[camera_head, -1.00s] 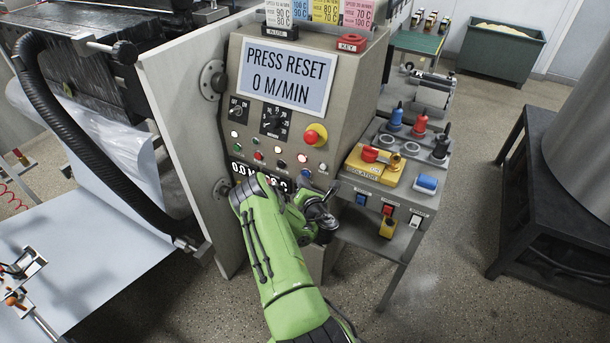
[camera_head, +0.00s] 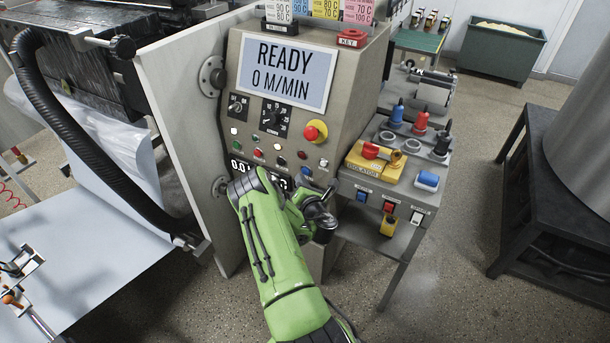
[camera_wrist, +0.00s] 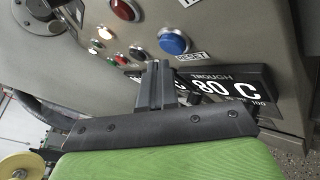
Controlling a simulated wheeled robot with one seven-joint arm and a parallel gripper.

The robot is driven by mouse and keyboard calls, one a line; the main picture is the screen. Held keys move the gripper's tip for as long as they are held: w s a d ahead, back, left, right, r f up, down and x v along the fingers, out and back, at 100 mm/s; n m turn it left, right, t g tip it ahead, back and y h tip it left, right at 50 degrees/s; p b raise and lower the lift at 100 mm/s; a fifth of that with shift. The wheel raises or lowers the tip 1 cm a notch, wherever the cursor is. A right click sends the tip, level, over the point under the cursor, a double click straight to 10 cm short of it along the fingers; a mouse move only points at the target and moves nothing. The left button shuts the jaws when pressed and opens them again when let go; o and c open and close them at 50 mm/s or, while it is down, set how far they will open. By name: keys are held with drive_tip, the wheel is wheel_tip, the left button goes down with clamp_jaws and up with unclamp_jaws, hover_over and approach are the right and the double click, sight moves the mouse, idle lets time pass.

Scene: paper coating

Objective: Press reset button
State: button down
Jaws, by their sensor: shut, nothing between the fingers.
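The blue reset button (camera_head: 306,171) is on the lower front of the grey control panel (camera_head: 340,120). In the wrist view the blue button (camera_wrist: 174,41) has a RESET label beside it. My gripper (camera_head: 331,188) is in front of the lower panel, close to the button. In the wrist view my gripper (camera_wrist: 158,66) is shut and empty, its tips just below the button and apart from it in the picture. The panel screen (camera_head: 287,72) reads READY, 0 M/MIN.
A red emergency knob (camera_head: 315,132) and several small lamps and buttons sit above my gripper. A side shelf with a yellow isolator box (camera_head: 375,164) stands to the right. In the wrist view a trough display (camera_wrist: 225,88) reads 80 C. Open floor lies at front right.

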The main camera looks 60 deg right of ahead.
drive_tip(key=shift+a, duration=0.1)
drive_tip(key=a+b, duration=0.1)
drive_tip(key=b, duration=0.1)
drive_tip(key=a+b, duration=0.4)
drive_tip(key=b, duration=0.1)
drive_tip(key=shift+s, duration=0.25)
idle(0.9)
